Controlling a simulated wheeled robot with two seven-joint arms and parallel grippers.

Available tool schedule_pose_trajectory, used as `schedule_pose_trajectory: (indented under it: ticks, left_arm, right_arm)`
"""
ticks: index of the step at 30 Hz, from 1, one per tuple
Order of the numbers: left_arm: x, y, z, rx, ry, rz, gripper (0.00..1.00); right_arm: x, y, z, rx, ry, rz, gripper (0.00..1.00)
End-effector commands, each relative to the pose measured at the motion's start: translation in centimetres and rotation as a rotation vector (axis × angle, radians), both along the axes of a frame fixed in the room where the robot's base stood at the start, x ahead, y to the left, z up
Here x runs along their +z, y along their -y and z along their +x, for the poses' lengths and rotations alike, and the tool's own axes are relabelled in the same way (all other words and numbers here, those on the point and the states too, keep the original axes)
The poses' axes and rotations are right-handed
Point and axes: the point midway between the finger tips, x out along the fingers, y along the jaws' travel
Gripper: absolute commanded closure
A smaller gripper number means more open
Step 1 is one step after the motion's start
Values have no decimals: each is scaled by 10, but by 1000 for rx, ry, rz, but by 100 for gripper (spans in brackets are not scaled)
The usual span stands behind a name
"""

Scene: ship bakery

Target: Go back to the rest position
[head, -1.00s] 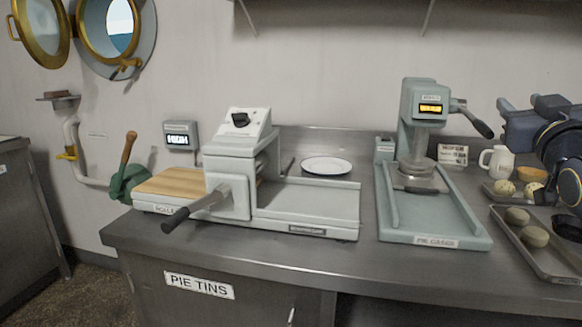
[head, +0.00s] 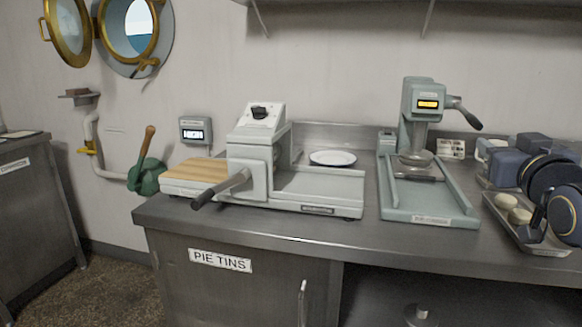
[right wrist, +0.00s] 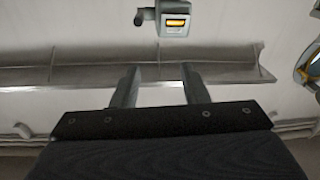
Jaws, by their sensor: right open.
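My right arm, dark blue with round joints, comes in at the right edge of the head view, above the counter's right end. My right gripper shows in the right wrist view (right wrist: 161,72) with two grey fingers apart and nothing between them. Its fingertips are hard to make out in the head view. My left gripper is not in view.
The steel counter (head: 290,238) carries a grey press with a wooden board (head: 195,176), a white plate (head: 333,158), a green pie-case press (head: 430,208) and a tray (head: 531,238) with pale rounds, partly hidden by my arm. Floor (head: 118,280) is clear at left.

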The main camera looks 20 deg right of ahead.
Motion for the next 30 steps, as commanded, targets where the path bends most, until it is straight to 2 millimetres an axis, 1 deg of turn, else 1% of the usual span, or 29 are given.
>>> schedule_pose_trajectory:
  ticks: [1,5,8,11,12,14,15,18,21,24,30]
  left_arm:
    - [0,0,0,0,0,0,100]
    - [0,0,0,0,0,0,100]
    - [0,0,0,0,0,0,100]
    - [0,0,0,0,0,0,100]
    - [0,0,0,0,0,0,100]
    - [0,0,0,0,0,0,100]
    - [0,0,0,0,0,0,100]
    - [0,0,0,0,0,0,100]
    - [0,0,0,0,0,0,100]
    - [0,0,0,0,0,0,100]
    - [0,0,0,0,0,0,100]
  right_arm:
    - [-12,-8,1,17,-25,27,60]
    - [-51,-30,1,66,-112,108,60]
    - [-88,-53,-2,113,-195,182,60]
    - [-135,-86,-10,174,-310,270,60]
    - [-157,-101,-16,204,-366,309,60]
    - [-192,-128,-27,250,-457,371,60]
    - [-214,-144,-37,281,-519,409,60]
    - [-258,-180,-60,343,-650,481,60]
    - [-292,-207,-83,391,-759,535,60]
    - [-319,-230,-105,431,-852,577,60]
    - [-361,-265,-147,499,-1013,642,60]
